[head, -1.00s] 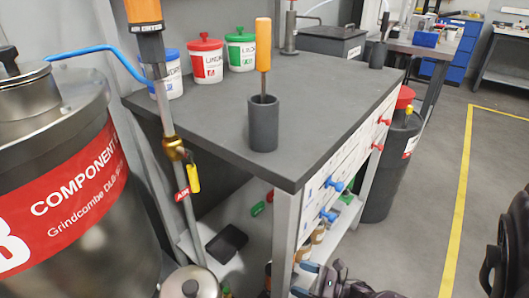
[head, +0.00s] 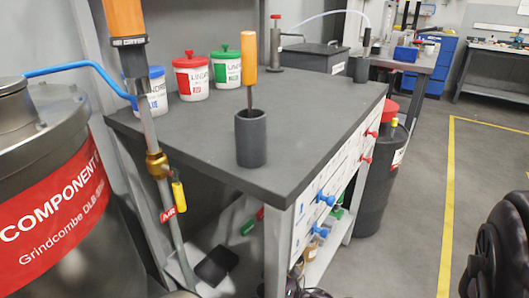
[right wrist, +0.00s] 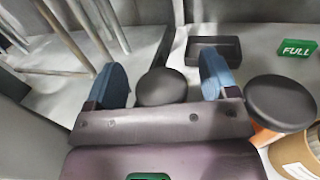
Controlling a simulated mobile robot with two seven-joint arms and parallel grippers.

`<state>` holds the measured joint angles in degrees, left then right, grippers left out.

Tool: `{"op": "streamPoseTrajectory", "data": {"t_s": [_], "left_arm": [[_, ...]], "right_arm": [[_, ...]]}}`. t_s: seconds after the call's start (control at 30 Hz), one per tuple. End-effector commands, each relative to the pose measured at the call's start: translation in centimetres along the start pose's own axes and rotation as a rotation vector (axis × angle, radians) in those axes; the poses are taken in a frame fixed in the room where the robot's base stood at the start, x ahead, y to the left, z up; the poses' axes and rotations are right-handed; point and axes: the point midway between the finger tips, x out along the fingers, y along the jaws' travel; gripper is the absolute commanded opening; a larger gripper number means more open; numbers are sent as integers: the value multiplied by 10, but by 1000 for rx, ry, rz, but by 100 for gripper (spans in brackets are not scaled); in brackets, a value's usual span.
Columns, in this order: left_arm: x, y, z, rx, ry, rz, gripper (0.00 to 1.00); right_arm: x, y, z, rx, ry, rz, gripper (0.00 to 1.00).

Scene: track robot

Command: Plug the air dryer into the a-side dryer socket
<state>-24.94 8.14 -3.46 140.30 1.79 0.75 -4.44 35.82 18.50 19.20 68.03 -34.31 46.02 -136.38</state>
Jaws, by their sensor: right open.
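I cannot tell for certain which thing is the air dryer. An orange cylinder with a dark labelled band (head: 126,22) stands at the top of a steel pipe (head: 150,110) at the left of the head view. The pipe carries a brass fitting, a yellow lever and a red AIR tag. No a-side dryer socket can be made out. My right gripper shows in the right wrist view (right wrist: 162,82), open, its blue pads apart above the low shelf. A dark round disc (right wrist: 162,88) appears between the pads; I cannot tell its distance. My left gripper is not in view.
A grey bench (head: 310,110) holds a dark cup (head: 251,140) with an orange-handled tool (head: 250,55) and several lidded tubs. A component drum (head: 60,220) stands left. Low down are a black tray (right wrist: 214,48) and a green FULL tag (right wrist: 297,47).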

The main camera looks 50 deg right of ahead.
Motion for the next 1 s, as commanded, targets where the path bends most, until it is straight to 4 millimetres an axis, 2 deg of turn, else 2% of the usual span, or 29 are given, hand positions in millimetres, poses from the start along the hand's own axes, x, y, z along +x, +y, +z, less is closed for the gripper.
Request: {"op": "streamPoseTrajectory", "data": {"t_s": [0.1,0.57,0.83,1.0], "left_arm": [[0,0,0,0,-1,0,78],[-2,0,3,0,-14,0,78],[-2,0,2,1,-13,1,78],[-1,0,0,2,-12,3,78]], "right_arm": [[0,0,0,0,0,0,78],[-1,0,0,0,0,0,8],[0,-1,1,-1,-1,0,7],[2,-7,9,-3,-3,1,7]]}}
